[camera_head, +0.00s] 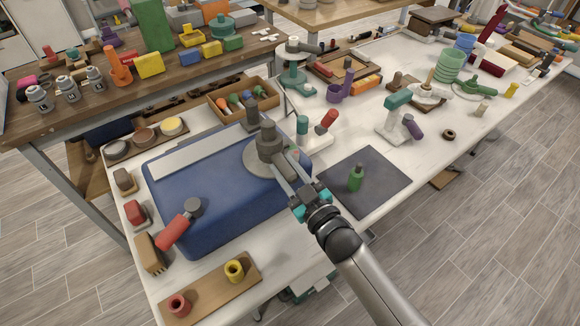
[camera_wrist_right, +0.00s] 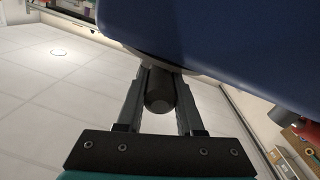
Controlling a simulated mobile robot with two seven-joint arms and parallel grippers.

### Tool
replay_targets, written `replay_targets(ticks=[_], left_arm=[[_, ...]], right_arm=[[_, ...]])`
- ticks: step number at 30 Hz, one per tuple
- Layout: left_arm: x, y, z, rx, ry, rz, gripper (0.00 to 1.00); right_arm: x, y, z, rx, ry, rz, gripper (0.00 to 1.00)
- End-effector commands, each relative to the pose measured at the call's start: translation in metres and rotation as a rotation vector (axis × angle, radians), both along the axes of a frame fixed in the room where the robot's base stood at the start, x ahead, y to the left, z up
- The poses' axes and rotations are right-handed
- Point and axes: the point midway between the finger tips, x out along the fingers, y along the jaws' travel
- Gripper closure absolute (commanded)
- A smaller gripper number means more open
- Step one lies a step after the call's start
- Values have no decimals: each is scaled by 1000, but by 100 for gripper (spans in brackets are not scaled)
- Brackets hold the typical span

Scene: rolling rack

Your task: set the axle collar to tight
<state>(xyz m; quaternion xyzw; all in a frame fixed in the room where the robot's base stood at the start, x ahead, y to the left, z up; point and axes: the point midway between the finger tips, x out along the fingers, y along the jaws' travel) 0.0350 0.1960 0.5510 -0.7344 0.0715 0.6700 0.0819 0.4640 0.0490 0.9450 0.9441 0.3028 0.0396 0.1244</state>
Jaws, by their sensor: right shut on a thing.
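A grey round disc (camera_head: 254,163) lies on the blue body (camera_head: 213,205), with a dark grey stepped collar (camera_head: 267,143) standing up from it. I take this to be the axle collar. My right gripper (camera_head: 277,163) reaches in from the lower right, with its fingers at the collar. In the right wrist view, my right gripper (camera_wrist_right: 160,95) is shut on a dark cylindrical part (camera_wrist_right: 160,92), one finger on each side. The blue body (camera_wrist_right: 215,40) fills the upper right there. No tight or loose setting is readable. My left gripper is not in view.
A red-handled tool (camera_head: 174,230) lies at the blue body's front left. A green bottle (camera_head: 355,178) stands on a dark mat (camera_head: 380,183) to the right. A red-handled piece (camera_head: 327,122) and a wooden tray (camera_head: 243,98) are close behind. A board with cups (camera_head: 212,291) lies in front.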

Motion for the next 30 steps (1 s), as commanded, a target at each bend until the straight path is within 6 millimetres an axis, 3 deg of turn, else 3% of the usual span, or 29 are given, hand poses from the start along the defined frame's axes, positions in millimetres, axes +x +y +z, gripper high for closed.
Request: replay_targets(ticks=[13,28,29,30], left_arm=[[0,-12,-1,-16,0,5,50],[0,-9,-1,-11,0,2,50],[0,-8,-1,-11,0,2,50],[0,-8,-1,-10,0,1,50]], right_arm=[[-4,7,-1,-1,2,-74,100],[-4,7,-1,-1,0,-81,100],[-4,7,-1,-1,0,-81,61],[-4,7,-1,-1,0,-81,56]])
